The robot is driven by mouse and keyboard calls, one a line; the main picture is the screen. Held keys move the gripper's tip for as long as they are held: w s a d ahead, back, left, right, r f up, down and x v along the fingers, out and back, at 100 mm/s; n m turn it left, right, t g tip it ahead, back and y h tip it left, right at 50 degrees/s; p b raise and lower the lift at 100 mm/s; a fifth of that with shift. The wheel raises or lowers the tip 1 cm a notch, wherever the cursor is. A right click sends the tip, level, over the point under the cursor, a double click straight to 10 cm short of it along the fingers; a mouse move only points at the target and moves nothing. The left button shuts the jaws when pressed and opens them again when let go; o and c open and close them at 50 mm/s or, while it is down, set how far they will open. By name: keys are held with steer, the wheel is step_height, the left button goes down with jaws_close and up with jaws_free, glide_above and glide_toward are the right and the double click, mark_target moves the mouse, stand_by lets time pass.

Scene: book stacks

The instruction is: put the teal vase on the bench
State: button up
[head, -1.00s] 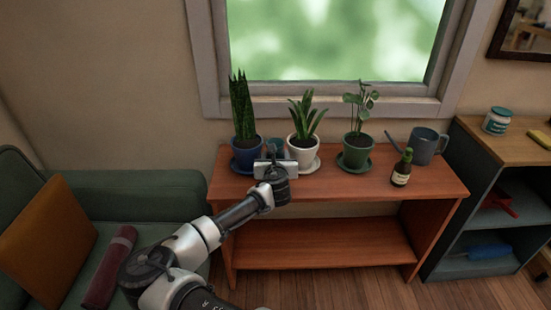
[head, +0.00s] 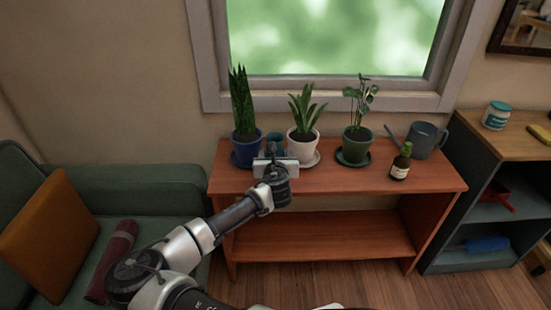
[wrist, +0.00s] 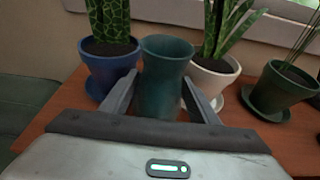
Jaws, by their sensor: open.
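The teal vase (wrist: 165,77) stands upright between the two open fingers of my gripper (wrist: 161,97) in the wrist view. Gaps show beside it, and its base is hidden by my gripper body. In the head view only the vase's top (head: 275,140) shows behind my gripper (head: 272,156). The vase is at the back left of the reddish wooden bench (head: 340,181), between the blue plant pot (head: 246,151) and the white plant pot (head: 303,147). It appears to rest on the bench top.
A green sofa (head: 150,188) is at left, and a dark shelf unit (head: 478,185) at right. The bench's front middle is clear.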

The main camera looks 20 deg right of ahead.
steer(key=p+v, duration=0.1)
steer(key=v, duration=0.7)
steer(key=shift+s+d+r, duration=0.1)
steer(key=shift+s, duration=0.1)
steer(key=s+d+f+m+g+h, duration=0.1)
steer(key=s+d+f+m+g, duration=0.25)
steer(key=s+m, duration=0.5)
steer(key=s+d+f+m+g+h, duration=0.1)
steer(key=s+d+f+m+g, duration=0.3)
steer(key=m, duration=0.7)
steer(key=s+a+r+m+g+y, duration=0.3)
steer(key=s+a+r+m+y, duration=0.25)
steer(key=a+r+m, duration=0.45)
steer(key=s+a+r+m+t, duration=0.1)
steer(key=s+r, duration=0.6)
steer(key=r, duration=0.3)
steer(key=s+a+r+m+t, duration=0.1)
steer(key=s+a+r+m, duration=0.1)
steer(key=s+r, duration=0.5)
step_height(320, 180, up, 4)
steer(key=shift+a+f, duration=0.15)
steer(key=shift+a, duration=0.05)
steer(key=shift+s+m, duration=0.1)
steer(key=shift+m, duration=0.15)
steer(key=shift+c, duration=0.2)
